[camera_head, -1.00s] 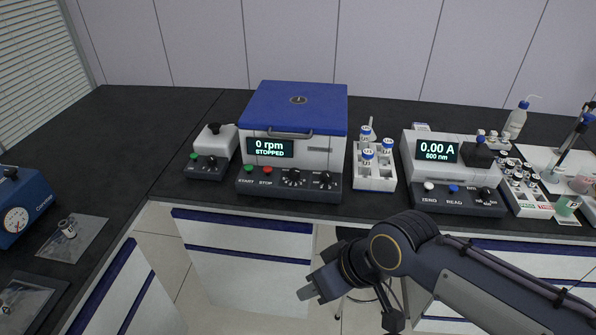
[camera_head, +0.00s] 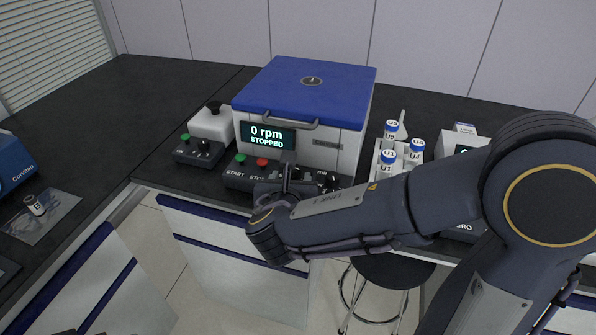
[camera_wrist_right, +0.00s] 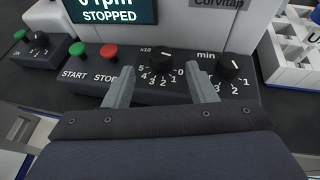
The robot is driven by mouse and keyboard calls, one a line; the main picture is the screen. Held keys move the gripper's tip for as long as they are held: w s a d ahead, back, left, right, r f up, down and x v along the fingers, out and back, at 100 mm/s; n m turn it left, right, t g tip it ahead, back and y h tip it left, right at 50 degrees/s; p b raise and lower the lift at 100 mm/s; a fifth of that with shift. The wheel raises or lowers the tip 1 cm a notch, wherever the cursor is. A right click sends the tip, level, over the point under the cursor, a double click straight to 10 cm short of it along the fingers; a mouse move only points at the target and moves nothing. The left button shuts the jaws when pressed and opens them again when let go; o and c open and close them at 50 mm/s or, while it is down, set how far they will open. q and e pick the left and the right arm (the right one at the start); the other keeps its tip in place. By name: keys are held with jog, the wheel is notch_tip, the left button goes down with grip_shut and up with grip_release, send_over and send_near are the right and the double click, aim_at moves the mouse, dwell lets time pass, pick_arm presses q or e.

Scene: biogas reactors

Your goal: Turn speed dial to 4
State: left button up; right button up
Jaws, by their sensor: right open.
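The centrifuge (camera_head: 300,105) has a blue lid and a screen (camera_head: 267,135) reading 0 rpm STOPPED. Its speed dial (camera_wrist_right: 163,59) is a black knob marked x10³, with numbers along its lower edge. I cannot tell clearly which number it points to. In the head view my right gripper hides this dial. My right gripper (camera_wrist_right: 160,85) is open at the front panel, it also shows in the head view (camera_head: 288,168), and its fingers are to the left and right of the dial. Contact is not clear. My left gripper is out of view.
The min dial (camera_wrist_right: 228,66) is close to the right finger. The red STOP button (camera_wrist_right: 109,51) and green START button (camera_wrist_right: 77,48) are to the left. A rack (camera_head: 378,165) of blue-capped vials stands right of the centrifuge, a small mixer (camera_head: 210,125) left of it.

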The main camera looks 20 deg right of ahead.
aim_at(293, 172)
jog(key=x, duration=0.5)
jog(key=shift+d, duration=0.1)
jog(key=c, duration=1)
